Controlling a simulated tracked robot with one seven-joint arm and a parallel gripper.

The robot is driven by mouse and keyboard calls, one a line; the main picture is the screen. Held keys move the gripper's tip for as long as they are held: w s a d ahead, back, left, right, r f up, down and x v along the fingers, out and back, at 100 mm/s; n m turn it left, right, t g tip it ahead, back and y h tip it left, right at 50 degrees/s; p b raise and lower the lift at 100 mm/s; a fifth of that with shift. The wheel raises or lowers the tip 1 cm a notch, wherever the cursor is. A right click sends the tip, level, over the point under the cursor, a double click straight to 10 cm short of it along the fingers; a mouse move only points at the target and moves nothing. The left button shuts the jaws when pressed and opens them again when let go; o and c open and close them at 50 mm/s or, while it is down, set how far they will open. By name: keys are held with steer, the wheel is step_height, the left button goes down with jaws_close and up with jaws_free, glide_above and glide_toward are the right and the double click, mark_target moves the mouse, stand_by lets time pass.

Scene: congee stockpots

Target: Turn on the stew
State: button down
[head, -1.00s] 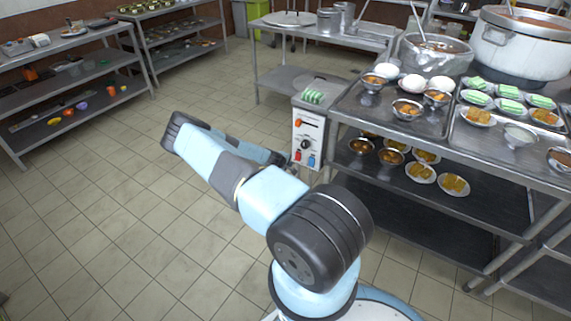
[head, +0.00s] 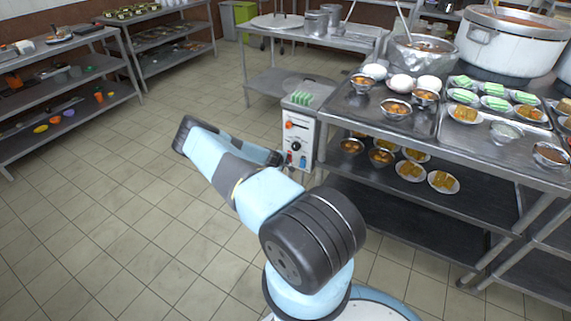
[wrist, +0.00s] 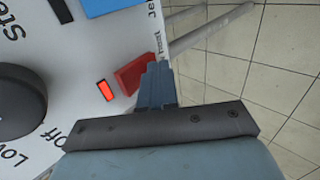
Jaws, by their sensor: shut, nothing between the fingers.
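A white cooker (head: 299,128) with a control panel stands at the left end of the steel table in the head view. Its black knob (wrist: 18,103) shows at the left in the wrist view, with "Stew", "Off" and "Low" printed around it. A red switch (wrist: 132,73) sits on the panel, with a bright red indicator light (wrist: 105,91) beside it and a blue switch (wrist: 105,5) above. My gripper (wrist: 154,70) is shut and empty, its fingertips at the red switch's right side, seemingly touching it.
The steel table (head: 470,165) right of the cooker holds bowls, plates and a large pot (head: 508,45). Two grey bars (wrist: 210,28) jut out near the gripper in the wrist view. Tiled floor (head: 110,210) is clear to the left.

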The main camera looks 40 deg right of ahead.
steer(key=shift+r, duration=0.2)
steer(key=shift+r, duration=0.65)
steer(key=a+f+v, duration=0.1)
steer(key=f+v, duration=0.1)
steer(key=v, duration=1.1)
steer(key=shift+s+a, duration=0.3)
steer(key=shift+a, duration=0.1)
steer(key=shift+r, duration=0.1)
